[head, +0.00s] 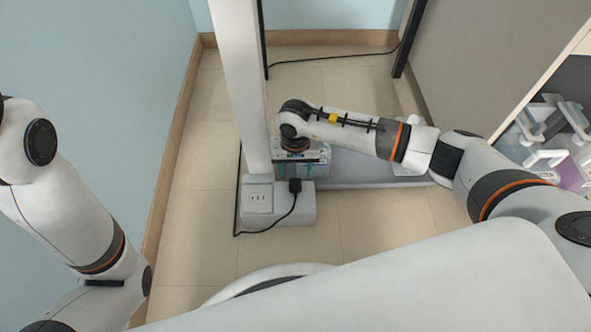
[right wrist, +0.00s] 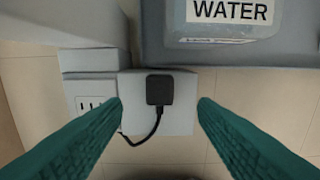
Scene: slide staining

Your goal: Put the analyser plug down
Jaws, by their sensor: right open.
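The black analyser plug (head: 295,186) is at the right part of a light grey socket box (head: 277,215) low by the floor. In the right wrist view the plug (right wrist: 159,90) sits against the box (right wrist: 181,125), with its black cord hanging down from it. I cannot tell whether it is seated in a socket. My right gripper (head: 297,168) is just above the box. Its teal fingers are spread wide and empty, with the plug showing in the gap beyond the tips (right wrist: 159,106). My left gripper is out of view; only my left arm shows.
A slotted outlet (right wrist: 90,104) is left of the plug. A grey container labelled WATER (right wrist: 230,12) stands close behind the box. A white post (head: 244,90) rises behind the box. The cord (head: 262,232) runs along the tiled floor. A shelf with racks (head: 555,130) is at the right.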

